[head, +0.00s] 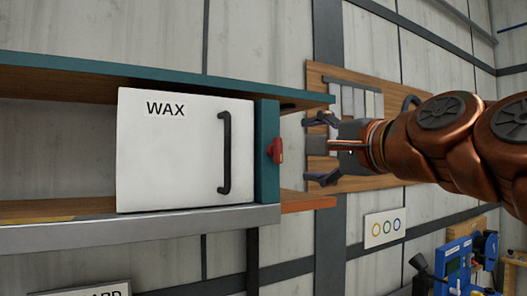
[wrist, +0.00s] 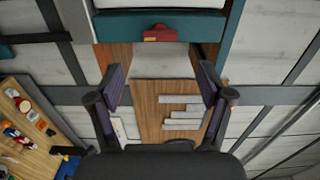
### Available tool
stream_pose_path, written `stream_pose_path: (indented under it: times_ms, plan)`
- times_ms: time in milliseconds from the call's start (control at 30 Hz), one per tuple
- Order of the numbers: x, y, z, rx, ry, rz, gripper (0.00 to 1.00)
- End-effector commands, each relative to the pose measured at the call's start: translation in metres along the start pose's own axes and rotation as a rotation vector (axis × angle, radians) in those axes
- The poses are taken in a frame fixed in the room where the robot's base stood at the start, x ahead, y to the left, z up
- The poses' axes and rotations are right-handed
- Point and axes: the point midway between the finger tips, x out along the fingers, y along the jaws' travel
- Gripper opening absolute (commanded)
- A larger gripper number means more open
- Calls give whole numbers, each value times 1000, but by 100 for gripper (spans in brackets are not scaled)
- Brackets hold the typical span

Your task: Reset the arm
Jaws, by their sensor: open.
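My arm comes in from the right in the head view, with my gripper (head: 318,150) level and pointing left. Its fingers are spread apart and nothing is between them. It is in front of the wooden wall board, a short way right of the shelf's teal end post (head: 266,150). A red knob (head: 275,151) sits on that post, apart from the fingertips. In the wrist view my gripper (wrist: 163,88) is open, and the red knob (wrist: 160,34) is ahead beyond the fingers.
A white WAX cabinet door (head: 180,150) with a black handle (head: 225,152) is closed on the shelf. A wooden board (head: 340,80) with pale strips hangs behind my gripper. A sign with rings (head: 385,228) and a blue machine (head: 460,265) are lower right.

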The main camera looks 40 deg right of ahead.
Motion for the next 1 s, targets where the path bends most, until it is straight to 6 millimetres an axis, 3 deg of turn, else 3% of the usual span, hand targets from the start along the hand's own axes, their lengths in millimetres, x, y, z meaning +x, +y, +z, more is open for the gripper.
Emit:
stream_pose_path:
  times_ms: [433, 567, 667, 800, 1000]
  plan:
    - [1, 1, 1, -1, -2, 3, 79]
    - [13, 20, 12, -31, -31, 50, 79]
    - [31, 53, 32, -90, -86, 134, 79]
    - [56, 125, 75, -215, -208, 301, 79]
    - [63, 233, 133, -418, -410, 531, 79]
